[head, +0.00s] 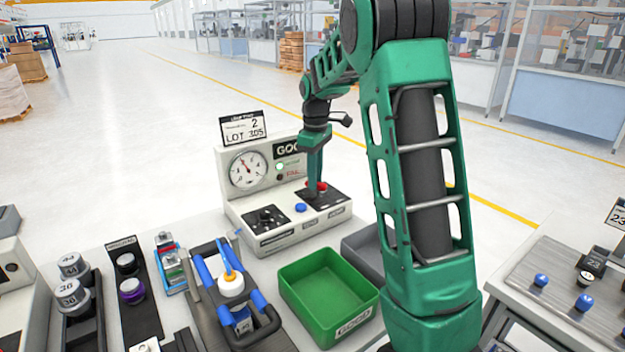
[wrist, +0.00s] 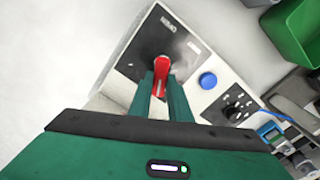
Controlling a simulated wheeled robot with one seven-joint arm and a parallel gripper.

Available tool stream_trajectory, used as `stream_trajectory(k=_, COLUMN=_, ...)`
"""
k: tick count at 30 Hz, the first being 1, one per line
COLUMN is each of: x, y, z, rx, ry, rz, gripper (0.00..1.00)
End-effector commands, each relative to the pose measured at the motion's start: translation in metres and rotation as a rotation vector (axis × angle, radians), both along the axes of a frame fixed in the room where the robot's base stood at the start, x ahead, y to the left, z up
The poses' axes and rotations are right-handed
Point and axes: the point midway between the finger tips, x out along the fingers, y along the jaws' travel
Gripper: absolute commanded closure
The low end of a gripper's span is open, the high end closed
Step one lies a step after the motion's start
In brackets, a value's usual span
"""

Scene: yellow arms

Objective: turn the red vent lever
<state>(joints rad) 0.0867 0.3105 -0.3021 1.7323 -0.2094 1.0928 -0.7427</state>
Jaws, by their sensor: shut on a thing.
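The red vent lever (wrist: 162,68) sits on a dark plate on the sloped front of the white test box. My gripper (wrist: 160,92) is shut on the lever, with its two green fingers at the lever's near end in the wrist view. In the head view the red lever (head: 317,186) shows partly behind my green gripper (head: 314,182), which points down from above at the box's right side. The finger contact itself is partly hidden in both views.
The test box (head: 240,200) carries a dial gauge (head: 248,169), a blue button (head: 300,207) and a black knob (head: 265,216). A green bin (head: 330,290) and a grey bin (head: 362,245) stand in front. A blue-handled fixture (head: 232,290) is at the left.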

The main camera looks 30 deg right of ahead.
Motion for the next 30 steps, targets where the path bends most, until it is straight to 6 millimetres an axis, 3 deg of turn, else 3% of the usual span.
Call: stream_trajectory(k=30, x=0.003, y=-0.023, z=0.002, rx=-0.001, ry=-0.007, rz=-0.961, gripper=1.0)
